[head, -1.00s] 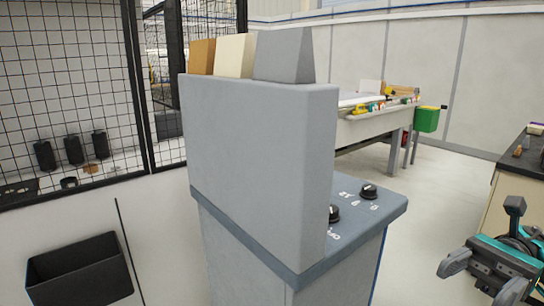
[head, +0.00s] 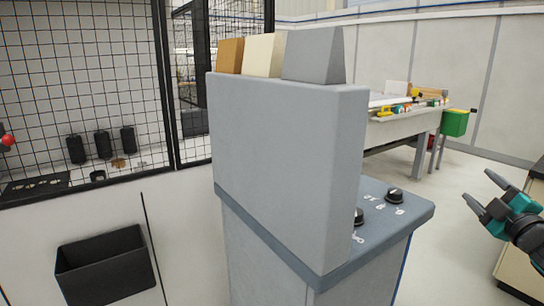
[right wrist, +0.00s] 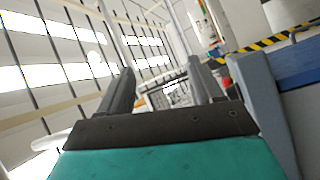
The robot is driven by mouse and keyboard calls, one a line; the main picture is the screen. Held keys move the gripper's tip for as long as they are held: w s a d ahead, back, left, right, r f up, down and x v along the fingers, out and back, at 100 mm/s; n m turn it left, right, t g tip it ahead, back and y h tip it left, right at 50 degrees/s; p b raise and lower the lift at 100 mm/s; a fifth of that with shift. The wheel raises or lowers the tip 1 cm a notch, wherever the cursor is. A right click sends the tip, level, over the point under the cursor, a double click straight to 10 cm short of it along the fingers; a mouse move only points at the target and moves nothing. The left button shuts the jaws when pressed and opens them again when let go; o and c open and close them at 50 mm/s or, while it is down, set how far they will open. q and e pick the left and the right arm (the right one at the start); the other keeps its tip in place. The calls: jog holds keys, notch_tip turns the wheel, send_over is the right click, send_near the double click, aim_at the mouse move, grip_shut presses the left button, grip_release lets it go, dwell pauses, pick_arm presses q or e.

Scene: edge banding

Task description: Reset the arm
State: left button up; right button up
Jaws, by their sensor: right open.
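My right gripper (head: 480,190) is at the right edge of the head view, in the air to the right of the grey machine. Its two dark fingers are apart, with nothing between them. In the right wrist view the same fingers (right wrist: 160,85) stand open and empty. My left gripper is not in view.
A grey machine cabinet (head: 285,165) with black knobs (head: 395,195) fills the middle. Sample blocks (head: 262,55) stand on top. A black bin (head: 105,268) is at lower left, below a mesh fence (head: 85,70). A workbench (head: 410,125) stands behind. Floor between is clear.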

jog(key=d+f+m+g+h, duration=0.3)
jog(key=d+f+m+h, duration=0.1)
jog(key=d+m, duration=0.15)
jog(key=s+a+f+m+g+y, duration=0.15)
jog(key=s+a+f, duration=0.25)
jog(key=a+f, duration=0.55)
jog(key=s+a+f+g+y, duration=0.2)
jog(key=s+a+f, duration=0.2)
jog(key=a+f, duration=0.55)
jog(key=s+a+f+m+g+y, duration=0.1)
jog(key=s+a+f, duration=0.4)
jog(key=s+a, duration=0.4)
jog(key=s+a+f+m+g+y, duration=0.1)
jog(key=s+a+f, duration=0.4)
jog(key=s+a, duration=0.5)
jog(key=shift+a+f+m+y+p, duration=0.15)
jog(key=shift+f+m+y+p, duration=0.2)
jog(key=shift+m+y, duration=0.35)
jog(key=shift+f+g, duration=0.1)
jog(key=shift+g, duration=0.15)
jog(key=shift+c, duration=0.2)
